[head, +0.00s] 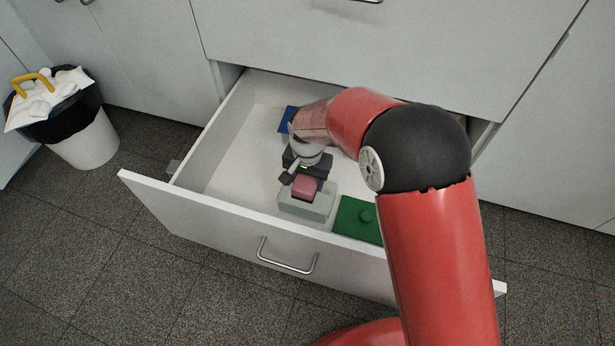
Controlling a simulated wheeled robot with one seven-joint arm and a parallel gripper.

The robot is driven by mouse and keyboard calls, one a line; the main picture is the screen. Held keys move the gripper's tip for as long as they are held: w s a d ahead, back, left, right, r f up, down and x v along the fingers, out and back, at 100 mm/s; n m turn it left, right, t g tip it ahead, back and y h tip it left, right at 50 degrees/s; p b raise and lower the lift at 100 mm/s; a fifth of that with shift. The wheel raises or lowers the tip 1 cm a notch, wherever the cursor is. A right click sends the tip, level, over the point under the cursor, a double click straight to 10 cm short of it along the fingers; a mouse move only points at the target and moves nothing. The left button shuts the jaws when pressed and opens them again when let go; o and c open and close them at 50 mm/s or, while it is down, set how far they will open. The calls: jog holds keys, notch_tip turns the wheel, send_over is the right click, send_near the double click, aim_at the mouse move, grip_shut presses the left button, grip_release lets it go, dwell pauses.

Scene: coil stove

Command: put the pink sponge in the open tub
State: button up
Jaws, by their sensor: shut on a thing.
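The pink sponge (305,188) is held in my gripper (303,182), over or just inside the open grey tub (313,211). The tub stands in the pulled-out drawer near its front wall. My gripper points down and is shut on the sponge. I cannot tell whether the sponge touches the tub's floor. My wrist and arm hide the back part of the tub area.
A green lidded box (355,217) is right of the tub in the drawer (230,143). A blue object (287,121) lies farther back, partly hidden by my arm. The drawer's left side is bare. A bin (88,142) stands at the far left.

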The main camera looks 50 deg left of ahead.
jog(key=shift+f+b, duration=0.65)
jog(key=shift+f, duration=1.55)
jog(key=shift+f, duration=2.5)
jog(key=o, duration=1)
jog(key=shift+o, duration=0.2)
jog(key=shift+r+p, duration=0.7)
jog(key=shift+r, duration=3.2)
